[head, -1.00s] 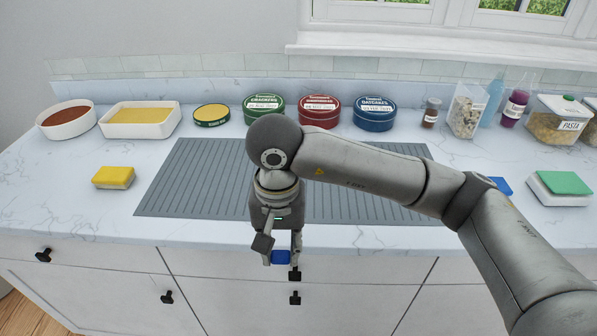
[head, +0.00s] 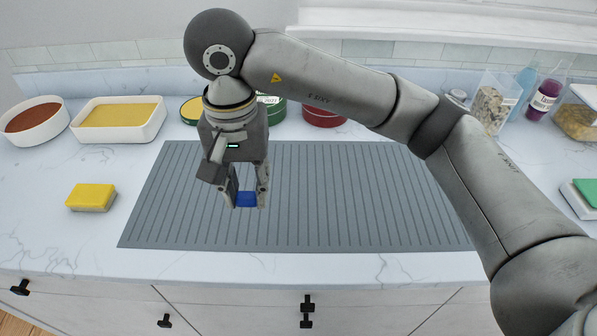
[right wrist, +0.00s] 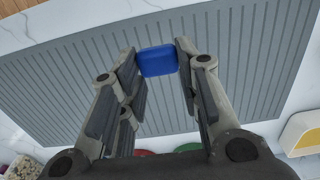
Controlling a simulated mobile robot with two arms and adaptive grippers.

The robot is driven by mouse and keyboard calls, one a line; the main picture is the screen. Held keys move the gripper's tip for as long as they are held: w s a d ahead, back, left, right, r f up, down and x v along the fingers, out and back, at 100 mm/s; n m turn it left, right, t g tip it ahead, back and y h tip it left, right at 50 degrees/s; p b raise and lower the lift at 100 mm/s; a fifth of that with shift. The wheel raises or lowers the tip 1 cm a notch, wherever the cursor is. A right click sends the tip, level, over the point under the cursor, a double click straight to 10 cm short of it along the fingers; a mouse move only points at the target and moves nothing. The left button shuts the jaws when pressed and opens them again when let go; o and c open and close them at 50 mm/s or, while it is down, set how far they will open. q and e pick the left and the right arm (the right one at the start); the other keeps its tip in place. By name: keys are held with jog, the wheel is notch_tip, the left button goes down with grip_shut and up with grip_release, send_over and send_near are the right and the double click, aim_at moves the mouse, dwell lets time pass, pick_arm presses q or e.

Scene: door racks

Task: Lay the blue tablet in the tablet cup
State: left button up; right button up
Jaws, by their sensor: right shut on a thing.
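The blue tablet (head: 246,199) is a small blue block between the fingertips of my right gripper (head: 247,204). My right gripper is shut on it and points down over the grey ribbed mat (head: 360,200), left of the mat's middle. In the right wrist view the tablet (right wrist: 158,60) sits between the two fingertips (right wrist: 157,56), with the mat behind it. I see no tablet cup in these frames. My left gripper is not in view.
The mat is clear. A yellow sponge (head: 92,197) lies left of it. A white dish (head: 119,122), a brown-filled bowl (head: 33,121) and tins, including a red one (head: 324,113), stand behind. Jars and a tub (head: 577,122) stand at the right. Drawer handles jut out below the counter.

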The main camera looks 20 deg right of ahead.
jog(key=p, duration=0.3)
send_near(294, 194)
jog(key=s+a+r, duration=0.2)
jog(key=s+a, duration=0.1)
jog(key=f, duration=0.1)
jog(key=w+d+f, duration=0.1)
jog(key=f+p, duration=0.1)
jog(key=shift+w+d+f, duration=0.2)
jog(key=shift+w+d, duration=0.15)
jog(key=shift+d, duration=0.05)
jog(key=shift+w+d+f, duration=0.3)
jog(key=shift+f, duration=0.35)
jog(key=shift+w+d+f, duration=0.1)
jog(key=shift+d+f, duration=0.1)
jog(key=shift+f, duration=0.05)
jog(key=f+p, duration=0.2)
jog(key=f, duration=0.1)
jog(key=shift+w+d, duration=0.15)
jog(key=shift+w, duration=0.05)
jog(key=shift+f, duration=0.5)
jog(key=o, duration=0.8)
jog(key=shift+c, duration=0.2)
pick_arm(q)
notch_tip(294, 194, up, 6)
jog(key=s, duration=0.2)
pick_arm(e)
jog(key=shift+r, duration=0.1)
